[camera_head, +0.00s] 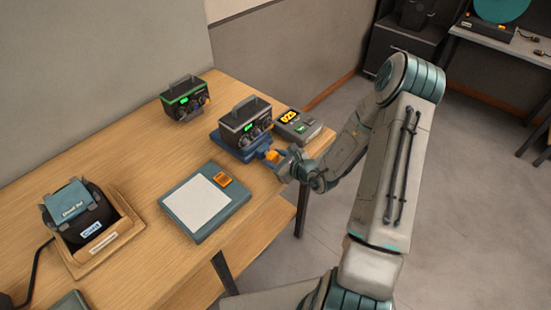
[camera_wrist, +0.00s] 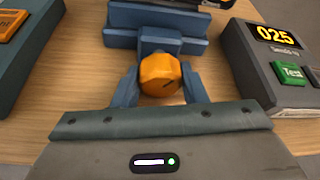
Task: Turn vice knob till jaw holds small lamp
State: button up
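The blue vice (camera_head: 228,146) stands near the table's right edge, its orange knob (camera_head: 273,156) facing my arm. A dark boxy unit with a carrying handle (camera_head: 245,124), seemingly the small lamp, stands upright in the vice. In the wrist view the blue jaw block (camera_wrist: 155,43) lies just beyond the orange knob (camera_wrist: 160,74), which has a dark, slanted mark. My gripper (camera_wrist: 161,80) has one blue finger on each side of the knob, seemingly touching it. Only the unit's lower edge shows at the top there, so I cannot tell whether the jaw touches it.
A display box reading 025 (camera_head: 297,125) with a green Test button stands right of the vice. A teal-edged white pad (camera_head: 203,203) lies in front. A similar green-trimmed unit (camera_head: 182,99) stands behind left, and a wooden tray (camera_head: 118,240) holds a dark device.

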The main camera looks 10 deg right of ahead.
jog(key=shift+r+m+g+y+p, duration=0.1)
jog(key=shift+m+g+y+p, duration=0.35)
jog(key=shift+m, duration=0.35)
jog(key=shift+w+d+m+g+y+p, duration=0.1)
jog(key=shift+m+g+y+p, duration=0.3)
jog(key=shift+m+y, duration=0.6)
jog(key=o, duration=0.7)
jog(key=b+v, duration=0.2)
jog(key=v, duration=1.1)
jog(key=shift+s+d+r, duration=0.15)
jog(key=shift+s+r, duration=0.1)
jog(key=shift+s, duration=0.1)
